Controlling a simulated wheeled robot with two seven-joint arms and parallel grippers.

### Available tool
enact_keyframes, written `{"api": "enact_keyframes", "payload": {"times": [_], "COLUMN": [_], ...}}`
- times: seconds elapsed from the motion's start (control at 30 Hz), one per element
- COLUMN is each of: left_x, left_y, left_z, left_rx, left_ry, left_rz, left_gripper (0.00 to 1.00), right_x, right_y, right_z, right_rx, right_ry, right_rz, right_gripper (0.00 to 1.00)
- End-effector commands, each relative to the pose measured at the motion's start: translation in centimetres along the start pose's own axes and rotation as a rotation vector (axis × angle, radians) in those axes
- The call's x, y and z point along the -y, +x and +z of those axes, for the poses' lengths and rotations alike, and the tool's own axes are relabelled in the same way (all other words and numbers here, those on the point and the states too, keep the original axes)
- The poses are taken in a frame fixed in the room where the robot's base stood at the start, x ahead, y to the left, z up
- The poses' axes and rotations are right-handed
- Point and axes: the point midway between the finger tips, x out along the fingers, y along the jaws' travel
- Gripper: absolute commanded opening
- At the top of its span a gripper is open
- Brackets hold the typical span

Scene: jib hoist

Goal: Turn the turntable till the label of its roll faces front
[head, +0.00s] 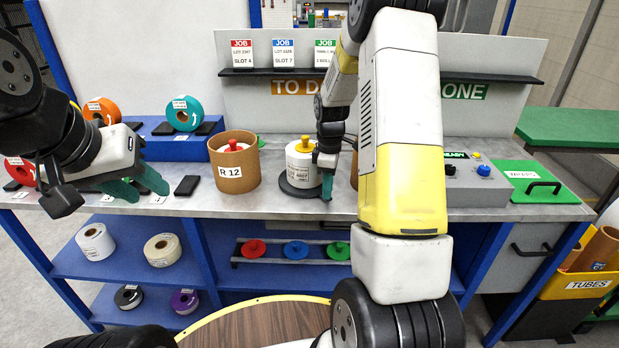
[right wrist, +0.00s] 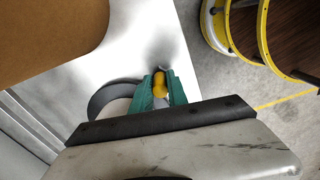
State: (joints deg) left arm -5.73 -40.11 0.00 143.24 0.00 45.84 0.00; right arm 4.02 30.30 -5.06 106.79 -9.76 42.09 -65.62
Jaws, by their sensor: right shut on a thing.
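The turntable (head: 287,188) is a dark round disc on the bench, left of my right gripper. On it stands a white roll (head: 301,174) with a yellow knob on top. Dark print shows on the roll's front side, too small to read; its right edge is partly hidden by my gripper. My right gripper (head: 326,188) points down at the disc's right edge. In the right wrist view its teal fingers are shut on a small yellow peg (right wrist: 160,85), beside the dark disc (right wrist: 103,97). My left gripper (head: 142,188) is open and empty over the bench at left.
A brown tube container (head: 233,178) marked R 12 stands left of the turntable. A black device (head: 187,186) lies near my left gripper. Orange (head: 101,110) and teal (head: 183,113) rolls stand behind.

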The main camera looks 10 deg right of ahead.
Motion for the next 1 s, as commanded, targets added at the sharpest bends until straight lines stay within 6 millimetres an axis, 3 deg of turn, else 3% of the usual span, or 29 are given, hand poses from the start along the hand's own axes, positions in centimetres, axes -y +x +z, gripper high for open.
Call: {"api": "enact_keyframes", "payload": {"times": [0.63, 1.0], "left_x": [0.0, 0.0], "left_y": [0.0, 0.0], "left_z": [0.0, 0.0], "left_rx": [0.0, 0.0], "left_ry": [0.0, 0.0], "left_rz": [0.0, 0.0], "left_gripper": [0.36, 0.36], "right_x": [-3.1, -4.2], "right_y": [-0.1, -0.1], "right_z": [2.1, 2.5], "right_rx": [-0.001, -0.001], "right_ry": [-0.308, -0.309], "right_rz": [0.004, 0.005], "right_gripper": [0.0, 0.0]}}
